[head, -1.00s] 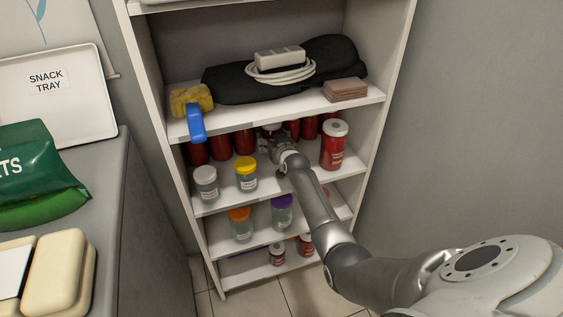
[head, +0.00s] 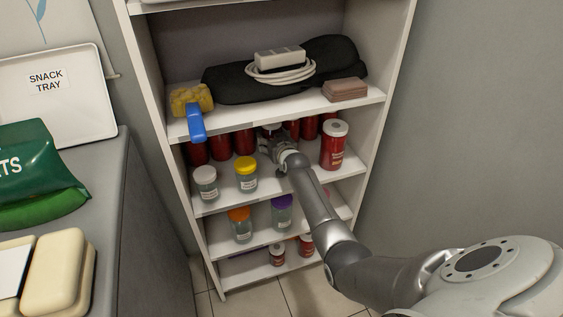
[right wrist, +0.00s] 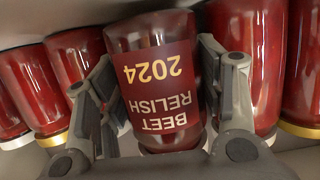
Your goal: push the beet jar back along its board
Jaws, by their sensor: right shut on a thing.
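The beet jar (right wrist: 155,75) is dark red with a maroon label reading "BEET RELISH 2024", upside down in the right wrist view. My right gripper (right wrist: 158,78) is shut on it, one finger on each side. In the head view my right gripper (head: 279,146) reaches in above the jar board (head: 216,197), under the board above. There the held jar is mostly hidden by the gripper and that upper board. My left gripper is not in view.
Several red jars (head: 221,147) stand in a row at the back, close on both sides of the held jar. A white-lidded jar (head: 206,182), a yellow-lidded jar (head: 246,174) and a tall red canister (head: 334,146) stand nearer the front. The upper board (head: 250,116) hangs close overhead.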

